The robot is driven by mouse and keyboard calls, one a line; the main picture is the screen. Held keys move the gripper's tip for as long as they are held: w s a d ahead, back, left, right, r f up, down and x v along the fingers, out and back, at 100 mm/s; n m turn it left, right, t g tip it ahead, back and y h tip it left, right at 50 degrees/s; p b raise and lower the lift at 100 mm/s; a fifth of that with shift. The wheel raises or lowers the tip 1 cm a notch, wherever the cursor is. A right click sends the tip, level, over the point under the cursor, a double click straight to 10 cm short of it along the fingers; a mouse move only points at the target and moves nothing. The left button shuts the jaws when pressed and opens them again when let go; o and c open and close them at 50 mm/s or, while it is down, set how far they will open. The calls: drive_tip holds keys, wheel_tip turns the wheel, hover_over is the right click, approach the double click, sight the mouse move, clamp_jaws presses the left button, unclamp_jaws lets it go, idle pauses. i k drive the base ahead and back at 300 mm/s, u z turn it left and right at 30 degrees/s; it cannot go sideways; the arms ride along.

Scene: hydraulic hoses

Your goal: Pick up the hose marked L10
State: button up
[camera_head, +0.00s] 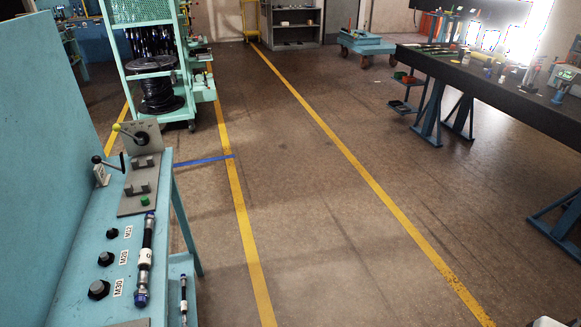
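A short black hose (146,258) with metal ends and blue caps lies on the teal bench (75,265) at the left. It carries a white label whose marking is too small to read fully. A second, smaller-looking hose (183,297) with blue ends lies lower down, on a shelf beside the bench. No L10 marking is legible on either hose. My gripper is not in view.
A teal rack with a black hose reel (158,95) stands behind. A dark workbench (500,95) stands at right. The floor between yellow lines is clear.

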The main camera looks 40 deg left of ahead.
sight(140, 295)
drive_tip(key=i, duration=1)
drive_tip(key=u, duration=3.15)
drive_tip(key=i, duration=1)
drive_tip(key=z, duration=0.05)
